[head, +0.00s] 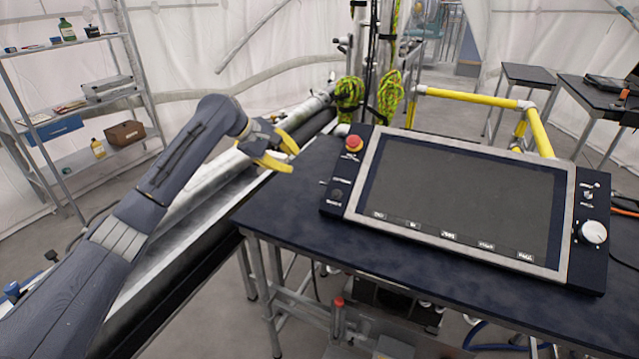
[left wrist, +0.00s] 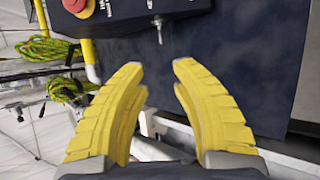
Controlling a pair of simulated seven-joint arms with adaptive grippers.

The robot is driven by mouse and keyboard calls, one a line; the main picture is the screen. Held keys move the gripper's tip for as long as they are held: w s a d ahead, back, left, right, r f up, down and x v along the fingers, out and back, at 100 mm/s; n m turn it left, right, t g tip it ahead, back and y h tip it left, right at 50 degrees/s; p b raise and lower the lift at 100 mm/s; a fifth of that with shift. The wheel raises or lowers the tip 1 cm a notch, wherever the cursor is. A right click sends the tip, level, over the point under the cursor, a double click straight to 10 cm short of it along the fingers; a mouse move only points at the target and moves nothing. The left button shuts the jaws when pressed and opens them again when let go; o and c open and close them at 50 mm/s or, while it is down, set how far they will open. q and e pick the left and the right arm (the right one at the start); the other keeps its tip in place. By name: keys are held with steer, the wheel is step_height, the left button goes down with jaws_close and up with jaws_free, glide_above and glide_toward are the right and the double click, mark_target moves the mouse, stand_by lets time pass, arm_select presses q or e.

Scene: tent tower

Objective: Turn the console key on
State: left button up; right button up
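The console (head: 450,205) is a dark box with a large grey-framed screen, tilted on a navy table. A small silver key (head: 323,182) sticks out from its left side, below the red emergency button (head: 353,143). In the left wrist view the key (left wrist: 158,24) stands out from the console's edge, ahead of the fingers and between their lines. Its exact turn position is too small to tell. My left gripper (head: 291,158) has yellow fingers, open and empty, left of the console and apart from the key. It also shows in the left wrist view (left wrist: 160,66). My right gripper is not in view.
The navy table (head: 285,215) has bare room left of the console. Green rope coils (head: 349,92) hang on a pole behind it. A yellow rail (head: 470,96) stands behind the console. Metal shelves (head: 75,95) stand at the far left. A white knob (head: 594,232) is on the console's right.

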mark_target(321, 183)
arm_select(q)
steer(key=x, duration=1.6)
steer(key=shift+o, duration=0.2)
jaws_close()
